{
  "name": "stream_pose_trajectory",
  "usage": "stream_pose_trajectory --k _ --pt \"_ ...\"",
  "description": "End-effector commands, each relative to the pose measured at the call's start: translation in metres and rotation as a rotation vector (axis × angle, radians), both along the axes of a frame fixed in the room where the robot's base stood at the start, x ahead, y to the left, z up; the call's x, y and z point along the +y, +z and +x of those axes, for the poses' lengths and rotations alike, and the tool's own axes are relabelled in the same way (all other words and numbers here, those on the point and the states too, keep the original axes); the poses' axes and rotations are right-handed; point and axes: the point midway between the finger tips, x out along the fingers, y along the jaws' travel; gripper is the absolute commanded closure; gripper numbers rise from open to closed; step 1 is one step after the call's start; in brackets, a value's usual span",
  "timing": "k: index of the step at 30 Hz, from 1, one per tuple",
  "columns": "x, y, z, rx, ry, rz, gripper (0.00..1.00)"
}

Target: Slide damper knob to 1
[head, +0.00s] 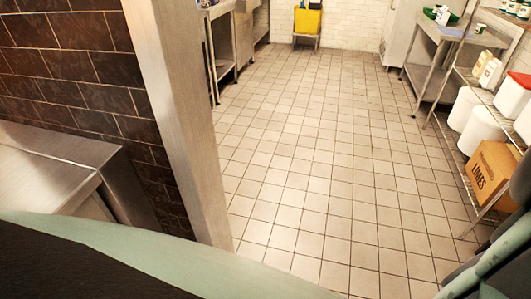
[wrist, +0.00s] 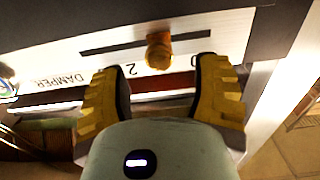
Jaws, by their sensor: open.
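In the wrist view the damper panel (wrist: 225,32) is a pale plate with a dark straight slot (wrist: 110,46) and the word DAMPER (wrist: 60,80) printed on it. The orange-brown damper knob (wrist: 158,50) stands out from the slot, right of the slot's middle. A printed 2 (wrist: 132,70) shows left of the knob, and a mark that looks like 0 (wrist: 193,60) shows to its right. No 1 can be read; the knob may cover it. My gripper (wrist: 158,72) is open, its yellow fingers on either side of the knob with gaps. The head view shows neither knob nor gripper.
In the head view a steel-edged wall end (head: 180,120) and a steel counter (head: 60,165) stand at left. The tiled floor (head: 310,150) is clear. A wire rack with white tubs and a LIMES box (head: 495,170) stands at right.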

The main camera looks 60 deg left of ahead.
Motion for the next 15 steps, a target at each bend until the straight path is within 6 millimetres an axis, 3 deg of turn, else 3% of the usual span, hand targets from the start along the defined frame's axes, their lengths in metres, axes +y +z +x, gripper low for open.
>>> stream_pose_trajectory --k 9,15 --pt "0.042 0.000 -0.037 0.001 -0.001 0.000 0.37" --pt "0.058 0.000 -0.049 0.002 0.003 -0.001 0.37"
